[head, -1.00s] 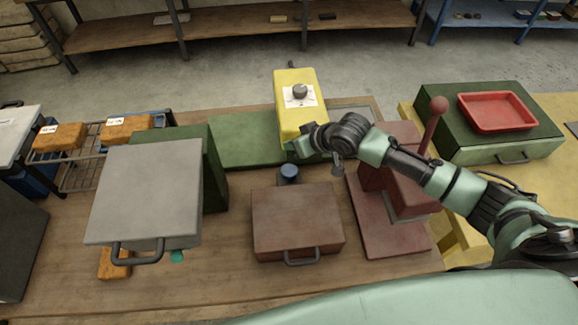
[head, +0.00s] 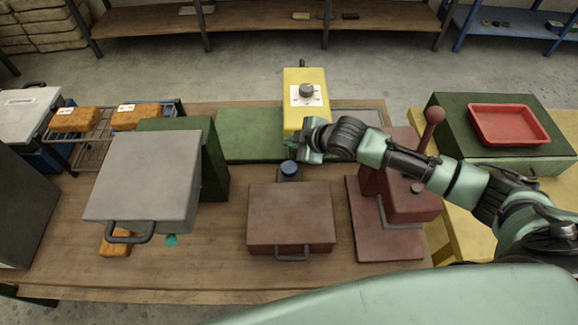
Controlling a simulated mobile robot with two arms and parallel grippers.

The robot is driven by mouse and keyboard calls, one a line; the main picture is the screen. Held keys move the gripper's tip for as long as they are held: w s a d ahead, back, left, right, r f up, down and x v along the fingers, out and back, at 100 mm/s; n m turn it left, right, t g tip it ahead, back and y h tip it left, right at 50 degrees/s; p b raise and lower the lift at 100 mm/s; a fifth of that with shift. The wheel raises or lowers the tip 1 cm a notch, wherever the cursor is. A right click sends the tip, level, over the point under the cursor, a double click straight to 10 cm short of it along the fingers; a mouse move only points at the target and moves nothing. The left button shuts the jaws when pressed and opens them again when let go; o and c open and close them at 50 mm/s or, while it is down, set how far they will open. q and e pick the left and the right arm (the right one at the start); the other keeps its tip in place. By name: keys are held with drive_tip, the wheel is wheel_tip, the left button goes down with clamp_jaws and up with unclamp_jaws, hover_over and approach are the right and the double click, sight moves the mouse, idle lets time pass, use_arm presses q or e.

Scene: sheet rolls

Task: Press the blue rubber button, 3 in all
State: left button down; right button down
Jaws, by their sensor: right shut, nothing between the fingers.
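The blue rubber button (head: 289,168) is a round blue cap on a small dark base, behind the reddish-brown box (head: 291,217) on the wooden table. My right gripper (head: 308,154) is shut and empty. It is just behind and to the right of the button in the picture, in front of the yellow box. Whether it touches the button cannot be told.
A yellow box with a dial (head: 305,104) stands behind the button. A red lever press (head: 400,195) is on the right. A grey-lidded machine (head: 146,178) is on the left. A red tray (head: 509,124) lies on a green box.

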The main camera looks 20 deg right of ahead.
drive_tip(key=b, duration=0.7)
hover_over(291, 169)
wheel_tip(291, 169, down, 7)
drive_tip(key=shift+r, duration=0.15)
drive_tip(key=shift+d+f+b, duration=0.1)
drive_tip(key=shift+f+b, duration=0.3)
drive_tip(key=shift+f, duration=0.55)
idle(0.6)
drive_tip(key=shift+f, duration=0.15)
drive_tip(key=shift+f, duration=0.3)
